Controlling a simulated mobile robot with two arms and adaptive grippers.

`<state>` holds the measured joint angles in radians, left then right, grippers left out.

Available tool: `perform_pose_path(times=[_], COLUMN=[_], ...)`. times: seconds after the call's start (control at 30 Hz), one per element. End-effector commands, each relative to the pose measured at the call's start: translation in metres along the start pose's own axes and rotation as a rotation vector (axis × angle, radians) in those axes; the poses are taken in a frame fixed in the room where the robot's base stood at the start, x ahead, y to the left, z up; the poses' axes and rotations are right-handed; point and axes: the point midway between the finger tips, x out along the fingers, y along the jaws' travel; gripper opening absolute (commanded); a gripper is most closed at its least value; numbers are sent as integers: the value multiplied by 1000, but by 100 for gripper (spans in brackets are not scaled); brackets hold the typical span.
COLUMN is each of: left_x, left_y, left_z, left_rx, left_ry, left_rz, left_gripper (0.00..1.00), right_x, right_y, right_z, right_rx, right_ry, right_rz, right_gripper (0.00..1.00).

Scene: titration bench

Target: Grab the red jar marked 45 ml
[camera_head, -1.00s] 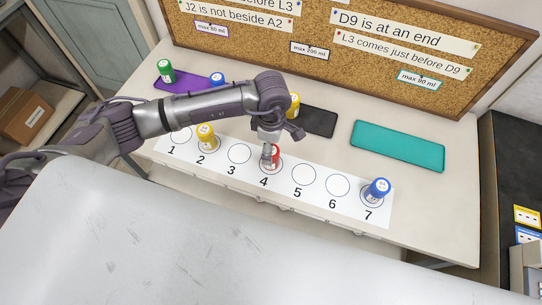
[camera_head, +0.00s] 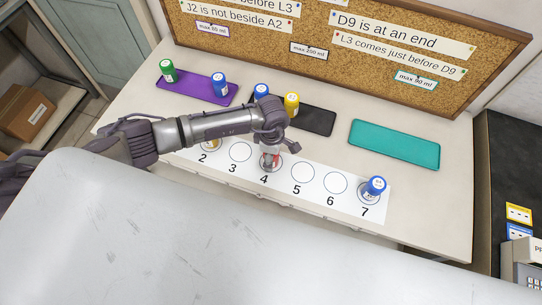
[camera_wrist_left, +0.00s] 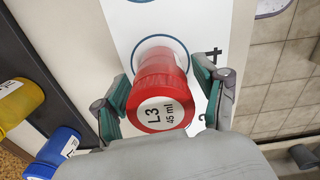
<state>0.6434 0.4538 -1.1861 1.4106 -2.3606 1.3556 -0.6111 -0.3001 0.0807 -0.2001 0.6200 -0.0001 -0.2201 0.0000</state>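The red jar marked L3 45 ml (camera_wrist_left: 160,92) stands upright on circle 4 of the white numbered strip (camera_head: 318,196). In the head view only a little of its red shows under the gripper. My left gripper (camera_wrist_left: 165,88) is over the jar, one finger on each side of it. The fingers look spread, with narrow gaps beside the jar; firm contact does not show. In the head view my left gripper (camera_head: 270,152) points down at circle 4. My right gripper is not in view.
A blue jar (camera_head: 375,187) stands on circle 7. A yellow jar (camera_head: 213,143) on circle 2 is mostly behind my arm. Green and blue jars stand on the purple mat (camera_head: 198,87), blue and yellow ones on the black mat (camera_head: 318,121). The teal mat (camera_head: 394,145) is empty.

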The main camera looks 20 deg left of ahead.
Motion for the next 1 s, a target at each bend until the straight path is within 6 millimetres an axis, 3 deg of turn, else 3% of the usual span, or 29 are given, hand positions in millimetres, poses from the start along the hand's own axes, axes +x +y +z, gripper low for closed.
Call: perform_pose_path(times=[0.03, 0.3, 0.67, 0.9, 1.0], left_x=[0, -1, -6, -40, -52], left_y=[0, 0, 1, 2, -5], left_z=[0, 0, 0, 0, 26], left_rx=[0, -1, 0, 3, 6], left_ry=[0, 0, 0, -1, -5], left_rz=[0, 0, 2, 7, 4], left_gripper=[57, 16, 15, 15, 15], right_x=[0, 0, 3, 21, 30], right_y=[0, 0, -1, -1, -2], right_z=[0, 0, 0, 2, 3], right_rx=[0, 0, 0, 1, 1], right_ry=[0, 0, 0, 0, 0], right_rz=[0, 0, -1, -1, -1], right_gripper=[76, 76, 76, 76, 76])
